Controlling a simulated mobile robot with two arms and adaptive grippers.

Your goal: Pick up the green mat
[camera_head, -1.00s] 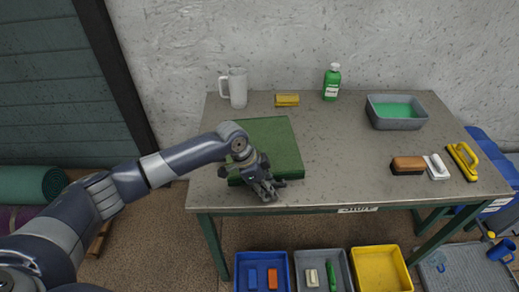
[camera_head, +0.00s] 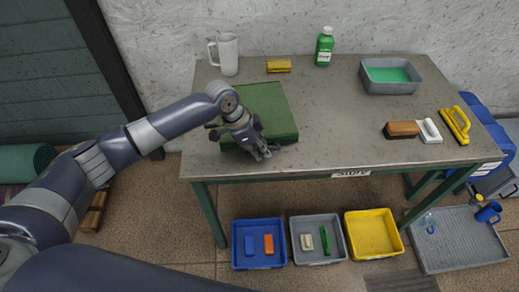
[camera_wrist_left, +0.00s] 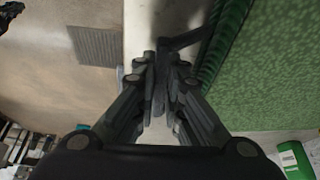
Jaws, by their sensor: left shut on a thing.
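The green mat (camera_head: 268,104) is a thick, flat square on the left part of the grey table. In the left wrist view the mat (camera_wrist_left: 270,70) fills the right side, with its ribbed edge beside the fingers. My left gripper (camera_head: 265,154) is at the mat's front edge, pointing down and forward. In the left wrist view the left gripper's fingers (camera_wrist_left: 163,80) are close together and shut on the mat's edge; the exact contact is partly hidden. My right gripper is not in view.
The table (camera_head: 335,115) also holds a white jug (camera_head: 228,54), yellow sponge (camera_head: 279,66), green bottle (camera_head: 324,47), basin of green liquid (camera_head: 372,88) and several brushes at right. Blue (camera_head: 237,262), grey (camera_head: 297,258) and yellow (camera_head: 352,250) bins stand below. The table's middle is clear.

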